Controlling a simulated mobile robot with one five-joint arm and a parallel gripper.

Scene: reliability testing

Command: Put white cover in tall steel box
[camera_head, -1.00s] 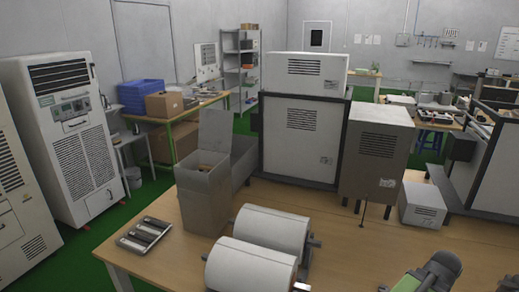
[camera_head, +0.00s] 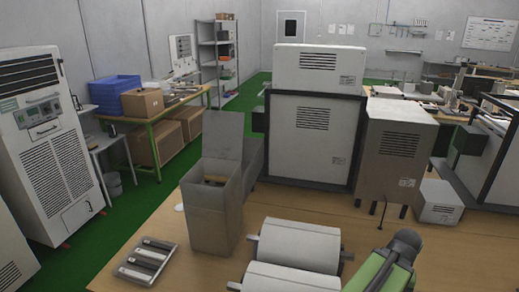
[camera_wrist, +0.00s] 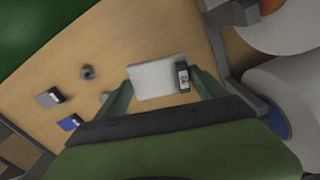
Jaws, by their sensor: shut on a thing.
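The white cover (camera_wrist: 150,84), a flat pale rectangle, lies between the two green fingers of my gripper (camera_wrist: 162,80) in the wrist view. The gripper is shut on it. A small dark item with a pale label (camera_wrist: 183,76) shows at the cover's right end, beside the right finger. The tall steel box (camera_head: 214,222) stands on the table left of centre in the head view, with its lid flap raised at the back. Something brownish (camera_head: 214,181) shows inside its opening. My gripper and the cover are out of sight in the head view.
Two large white rollers (camera_head: 298,245) lie right of the box. A tray of dark bars (camera_head: 147,260) sits to its left. A framed white cabinet (camera_head: 312,140) and a grey box on legs (camera_head: 396,155) stand behind. Small items, one blue (camera_wrist: 70,122), lie below my gripper.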

